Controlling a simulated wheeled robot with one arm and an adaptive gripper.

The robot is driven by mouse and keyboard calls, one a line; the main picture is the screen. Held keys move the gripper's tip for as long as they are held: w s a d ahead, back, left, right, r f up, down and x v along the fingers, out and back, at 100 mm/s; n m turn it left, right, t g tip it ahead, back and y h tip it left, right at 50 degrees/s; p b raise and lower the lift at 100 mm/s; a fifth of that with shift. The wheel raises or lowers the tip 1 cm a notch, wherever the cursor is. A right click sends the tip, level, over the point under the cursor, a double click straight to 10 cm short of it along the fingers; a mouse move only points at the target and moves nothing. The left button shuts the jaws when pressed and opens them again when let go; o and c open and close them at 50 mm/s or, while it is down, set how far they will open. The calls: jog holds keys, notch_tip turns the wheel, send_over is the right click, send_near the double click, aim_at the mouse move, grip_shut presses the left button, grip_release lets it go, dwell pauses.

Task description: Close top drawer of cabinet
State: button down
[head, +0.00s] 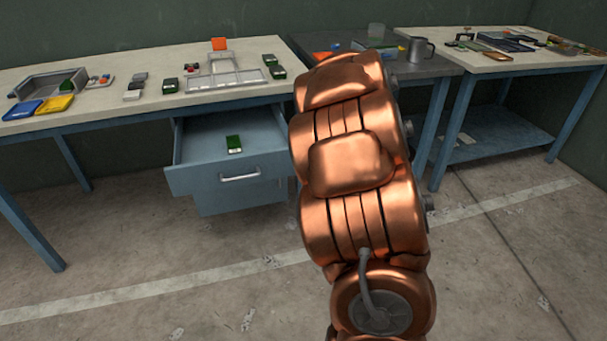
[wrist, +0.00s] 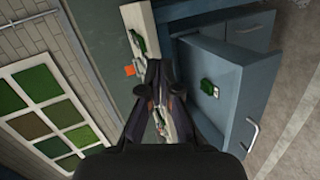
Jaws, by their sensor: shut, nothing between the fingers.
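The blue cabinet (head: 240,197) hangs under the left workbench. Its top drawer (head: 224,158) is pulled out, and a small green block (head: 234,144) lies inside. The drawer has a silver bar handle (head: 240,176) on its front. In the wrist view the open drawer (wrist: 234,112) shows at the right, with the green block (wrist: 208,87) in it and the handle (wrist: 253,133) near its lower right. My gripper (wrist: 152,72) is shut and empty, left of the drawer in the wrist view and apart from the handle. In the head view my copper arm hides the gripper.
The left workbench (head: 125,68) holds a grey tray (head: 225,80), several green blocks, and blue and yellow pieces. A dark table (head: 425,66) with a metal mug (head: 419,49) stands behind my arm. The floor (head: 150,245) before the drawer is clear.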

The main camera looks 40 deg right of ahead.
notch_tip(320, 180, down, 7)
jog(key=w+d+n+t+y+b, duration=0.1)
jog(key=d+n+t+y+b, duration=0.1)
jog(key=n+b, duration=0.1)
jog(key=s+a+f+n+t+y+b, duration=0.1)
jog(key=s+a+f+n+y+b, duration=0.25)
jog(key=f+y, duration=0.3)
jog(key=s+a+f+n+t+y+b, duration=0.1)
jog(key=s+a+f+n+y+b, duration=0.3)
jog(key=f, duration=0.4)
jog(key=w+n+y, duration=0.1)
jog(key=w, duration=1.1)
jog(key=shift+w+a, duration=0.4)
jog(key=shift+a, duration=0.05)
jog(key=shift+w, duration=0.1)
